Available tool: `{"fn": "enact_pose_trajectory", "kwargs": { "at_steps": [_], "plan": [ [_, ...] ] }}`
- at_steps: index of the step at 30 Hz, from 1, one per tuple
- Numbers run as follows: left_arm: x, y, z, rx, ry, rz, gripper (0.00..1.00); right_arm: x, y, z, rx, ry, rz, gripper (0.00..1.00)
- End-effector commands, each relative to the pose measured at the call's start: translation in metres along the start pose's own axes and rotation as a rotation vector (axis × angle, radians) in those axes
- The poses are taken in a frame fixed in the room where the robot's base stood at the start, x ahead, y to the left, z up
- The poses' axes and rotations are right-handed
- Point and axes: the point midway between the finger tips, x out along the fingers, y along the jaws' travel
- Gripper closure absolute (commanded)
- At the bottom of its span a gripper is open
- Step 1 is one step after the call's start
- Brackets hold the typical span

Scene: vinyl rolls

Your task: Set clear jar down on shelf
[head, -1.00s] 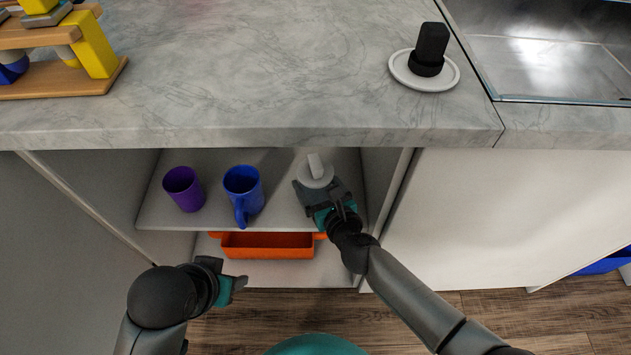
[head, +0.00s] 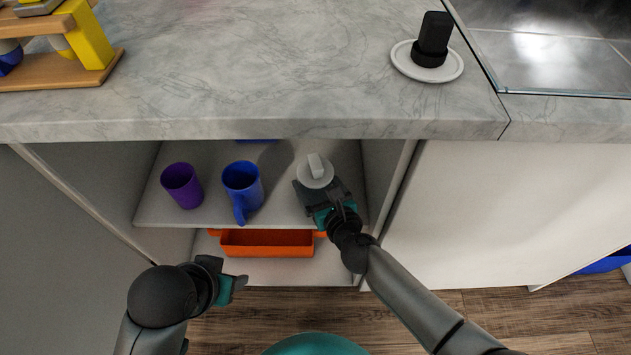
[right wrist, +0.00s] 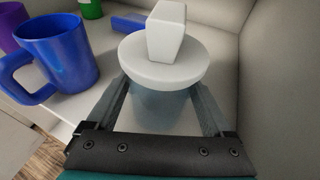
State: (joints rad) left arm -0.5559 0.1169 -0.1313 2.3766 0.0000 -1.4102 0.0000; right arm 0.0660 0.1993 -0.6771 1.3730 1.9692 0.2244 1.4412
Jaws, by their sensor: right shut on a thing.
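The clear jar has a grey-white round lid with a block knob (head: 315,170). In the right wrist view the jar's see-through body (right wrist: 162,105) shows below the lid. My right gripper (head: 317,187) is shut on the jar, one finger on each side of its body. The jar is upright at the right part of the upper cabinet shelf (head: 215,212). Whether its base touches the shelf is hard to tell. My left gripper (head: 236,284) is in front of the cabinet, low and apart from the shelf; its jaw opening is not clear.
A purple cup (head: 182,185) and a blue mug (head: 242,190) stand left of the jar. A blue thing (right wrist: 128,24) and a green thing (right wrist: 90,8) are behind. An orange tray (head: 266,243) is on the level below. The counter (head: 270,80) overhangs; a side wall (right wrist: 276,80) is close right.

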Motion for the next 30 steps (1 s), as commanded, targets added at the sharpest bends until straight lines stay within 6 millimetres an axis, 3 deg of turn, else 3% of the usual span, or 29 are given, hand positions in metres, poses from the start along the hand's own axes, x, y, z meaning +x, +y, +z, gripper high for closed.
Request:
{"fn": "enact_pose_trajectory", "kwargs": {
  "at_steps": [9, 30],
  "plan": [
    [0.010, 0.000, 0.004, 0.000, 0.000, 0.000, 0.50, 0.004, 0.000, -0.013, 0.000, 0.001, 0.000, 1.00],
    [0.011, 0.000, 0.005, 0.000, 0.000, 0.000, 0.50, 0.005, 0.000, -0.015, 0.001, 0.000, 0.000, 1.00]
  ]
}}
